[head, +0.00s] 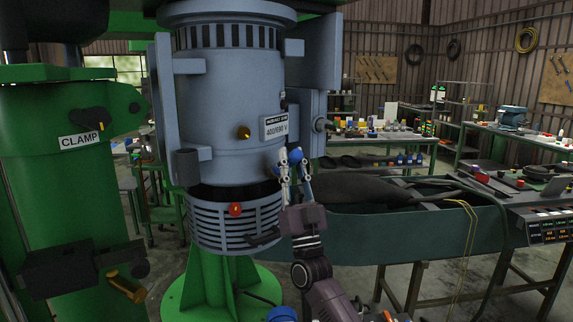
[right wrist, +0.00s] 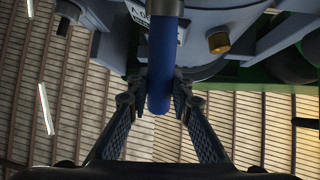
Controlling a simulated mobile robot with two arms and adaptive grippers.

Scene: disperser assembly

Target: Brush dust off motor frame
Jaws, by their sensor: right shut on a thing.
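The motor frame (head: 225,105) is a large blue-grey cylinder standing upright in the middle of the head view, with a rating plate and a brass fitting on its side. Its blue-grey body also fills the top of the right wrist view (right wrist: 200,65). My right gripper (head: 292,160) is at the motor's lower right side. It is shut on a blue rod-like handle (right wrist: 160,75), which I take to be the brush's. The handle points toward the motor. The brush's bristles are not distinguishable, so I cannot tell whether they touch the frame. My left gripper is not in view.
A green clamp column (head: 75,190) stands close on the left. A slotted lower section (head: 235,225) sits under the motor on a green stand (head: 215,280). A dark green trough-like bench (head: 420,225) lies right of my right arm. Workbenches with tools stand farther back.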

